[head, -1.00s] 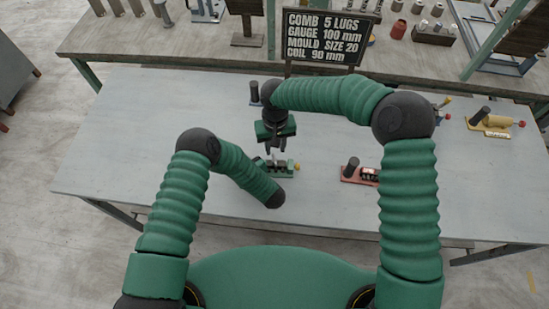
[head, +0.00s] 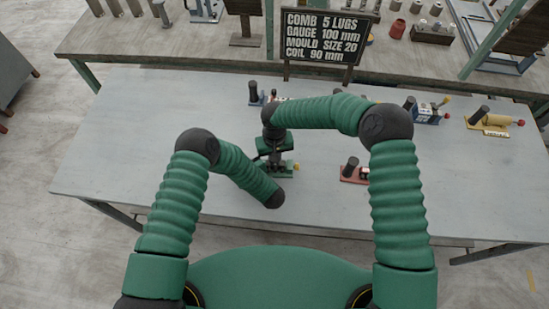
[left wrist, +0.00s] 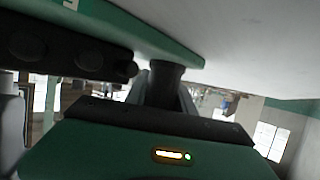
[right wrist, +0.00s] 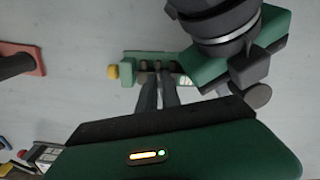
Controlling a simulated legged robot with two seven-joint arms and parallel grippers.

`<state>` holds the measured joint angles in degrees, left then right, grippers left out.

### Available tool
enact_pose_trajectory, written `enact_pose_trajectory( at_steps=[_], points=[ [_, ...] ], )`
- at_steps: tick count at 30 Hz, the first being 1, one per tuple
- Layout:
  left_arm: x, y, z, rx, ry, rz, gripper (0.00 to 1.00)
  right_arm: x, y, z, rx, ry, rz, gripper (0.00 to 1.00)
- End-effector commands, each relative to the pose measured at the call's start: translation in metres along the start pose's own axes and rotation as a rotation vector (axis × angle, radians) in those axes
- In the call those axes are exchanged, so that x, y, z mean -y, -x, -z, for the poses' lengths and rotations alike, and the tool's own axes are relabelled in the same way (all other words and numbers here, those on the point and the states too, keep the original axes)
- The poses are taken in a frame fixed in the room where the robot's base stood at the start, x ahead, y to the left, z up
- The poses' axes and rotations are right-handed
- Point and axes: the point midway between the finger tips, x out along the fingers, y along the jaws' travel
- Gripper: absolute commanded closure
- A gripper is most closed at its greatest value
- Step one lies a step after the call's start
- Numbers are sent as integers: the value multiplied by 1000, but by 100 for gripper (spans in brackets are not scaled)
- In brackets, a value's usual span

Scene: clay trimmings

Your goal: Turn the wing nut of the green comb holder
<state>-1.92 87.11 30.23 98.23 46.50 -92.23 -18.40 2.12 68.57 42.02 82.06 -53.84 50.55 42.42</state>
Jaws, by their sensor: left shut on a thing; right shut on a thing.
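The green comb holder (head: 284,172) stands near the table's front middle, partly hidden by my arms. Its green base (right wrist: 140,60) and a yellow knob (right wrist: 113,71) show in the right wrist view. My right gripper (right wrist: 158,76) points down onto the holder's middle, its narrow fingers closed on a small part that I take for the wing nut, mostly hidden between them. The yellow knob is beside the fingers, clear of them. My left gripper (left wrist: 166,78) is closed around the holder's dark upright post (left wrist: 168,70), under the green base edge (left wrist: 130,30) in that view.
A red holder (head: 352,175) stands right of the green one. A lettered board (head: 323,37) stands behind. The table's left side (head: 120,140) is clear.

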Motion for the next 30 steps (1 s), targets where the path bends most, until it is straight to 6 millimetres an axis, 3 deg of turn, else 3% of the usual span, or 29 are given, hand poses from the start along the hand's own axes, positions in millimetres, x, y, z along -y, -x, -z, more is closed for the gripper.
enact_pose_trajectory(
  at_steps=[16, 30],
  points=[
    [0, 0, 0, -1, 0, 1, 100, 0, 1, 0, -1, 61, -1, 100],
    [0, 0, 0, -1, 0, 1, 100, -4, 1, 1, -1, 427, -1, 100]
  ],
)
